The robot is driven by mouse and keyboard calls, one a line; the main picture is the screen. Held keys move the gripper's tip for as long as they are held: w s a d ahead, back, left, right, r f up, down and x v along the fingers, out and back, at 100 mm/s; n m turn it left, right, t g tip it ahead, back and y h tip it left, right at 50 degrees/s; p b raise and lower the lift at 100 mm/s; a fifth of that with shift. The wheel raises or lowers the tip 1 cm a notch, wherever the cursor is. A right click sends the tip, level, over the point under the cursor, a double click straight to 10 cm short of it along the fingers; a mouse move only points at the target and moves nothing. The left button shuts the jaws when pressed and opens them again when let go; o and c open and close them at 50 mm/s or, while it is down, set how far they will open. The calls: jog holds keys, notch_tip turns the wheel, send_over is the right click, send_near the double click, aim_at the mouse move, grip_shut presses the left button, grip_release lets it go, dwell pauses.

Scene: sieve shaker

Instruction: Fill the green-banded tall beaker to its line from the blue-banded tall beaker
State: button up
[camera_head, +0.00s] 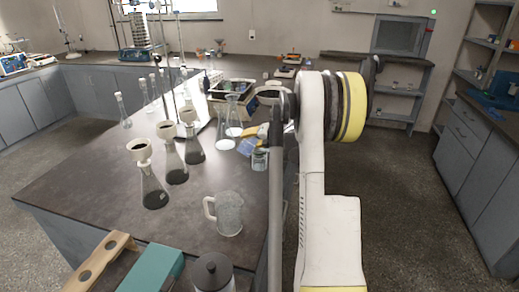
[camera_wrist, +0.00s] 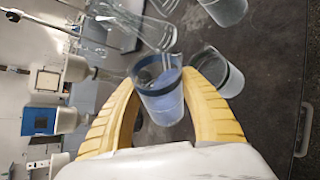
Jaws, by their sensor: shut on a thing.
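The blue-banded tall beaker (camera_wrist: 160,95) is clear, with a blue band near its rim and pale contents inside. My gripper (camera_wrist: 161,80) is shut on it, with a yellow finger on each side. In the head view the blue-banded beaker (camera_head: 247,146) looks tilted, beside my yellow fingers (camera_head: 262,131). A second clear beaker (camera_wrist: 218,72) stands just beyond it in the wrist view. In the head view this beaker (camera_head: 260,160) has a greenish band and stands on the bench, close to the held one. Its fill line and level are too small to read.
Conical flasks (camera_head: 225,133) stand left of the beakers, and several funnel-topped flasks (camera_head: 153,190) farther left. A glass mug (camera_head: 228,213) stands in front. A balance-like device (camera_head: 232,95) is behind. The dark bench top (camera_head: 105,195) is clear at front left.

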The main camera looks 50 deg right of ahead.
dwell(0.5)
jog(key=shift+d+r+m+y+p, duration=0.1)
jog(key=shift+r+m+y+p, duration=0.45)
jog(key=shift+m+y, duration=0.55)
dwell(4.2)
jog(key=shift+f+t+b, duration=0.1)
jog(key=shift+t+b, duration=0.2)
dwell(1.4)
